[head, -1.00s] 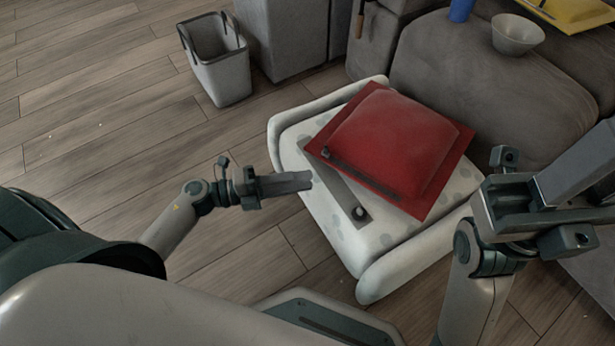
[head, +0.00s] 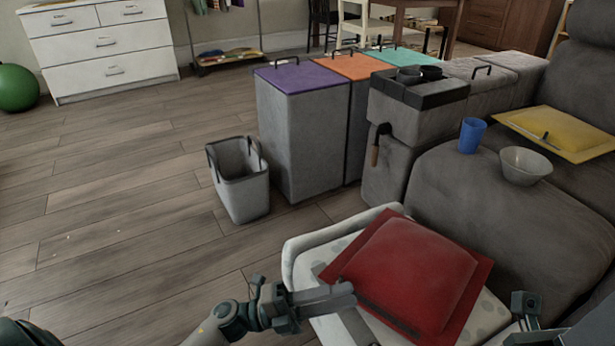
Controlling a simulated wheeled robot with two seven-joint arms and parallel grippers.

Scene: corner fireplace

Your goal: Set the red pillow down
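The red pillow (head: 416,270) lies flat on a white, spotted cushioned seat (head: 312,243) at the lower middle of the head view. Its dark-edged side faces me, and its right part reaches over the seat toward the sofa. My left gripper (head: 352,294) is at the pillow's near left side, above the seat. Its fingers look closed together with nothing between them.
A grey sofa (head: 500,215) stands right of the seat, holding a blue cup (head: 471,135), a bowl (head: 525,166) and a yellow pillow (head: 560,133). A grey basket (head: 240,185) and lidded bins (head: 300,140) stand behind. The wooden floor at left is clear.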

